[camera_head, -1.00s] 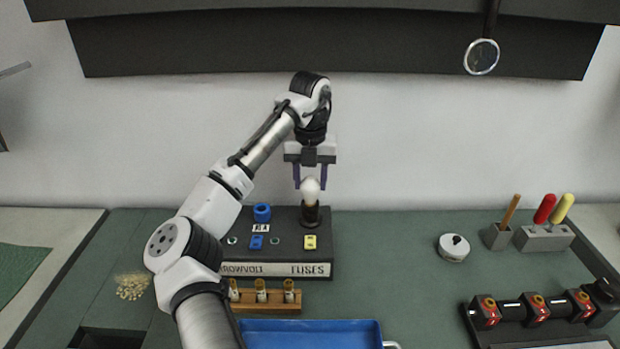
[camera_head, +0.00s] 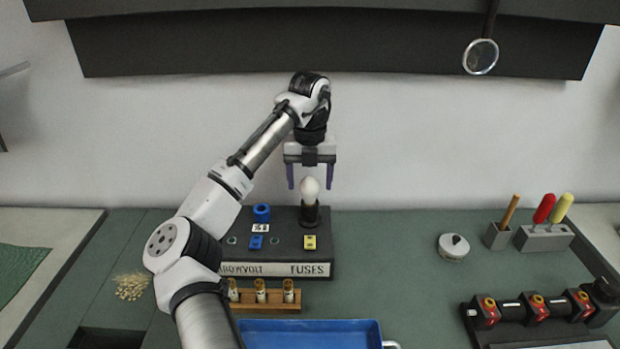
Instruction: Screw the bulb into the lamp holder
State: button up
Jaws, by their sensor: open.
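A white bulb (camera_head: 309,189) stands upright at the mouth of the black lamp holder (camera_head: 310,214), at the back right of a dark panel box. Its base is down in or on the holder; I cannot tell how deep it sits. My gripper (camera_head: 310,183) points straight down above the holder. Its two purple fingers are spread wide, one on each side of the bulb's top, with a gap to the glass on both sides. It holds nothing.
The panel box (camera_head: 275,269) carries a blue ring (camera_head: 262,212), a blue piece (camera_head: 256,242) and a yellow piece (camera_head: 310,242). A wooden rack (camera_head: 265,308) and blue tray (camera_head: 310,335) stand in front. A white round object (camera_head: 453,247) lies right; the bench between is clear.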

jog(key=n, duration=0.7)
jog(key=shift+a+n, duration=0.1)
jog(key=shift+n, duration=0.2)
jog(key=n, duration=0.7)
jog(key=shift+s+a, duration=0.1)
jog(key=shift+s, duration=0.05)
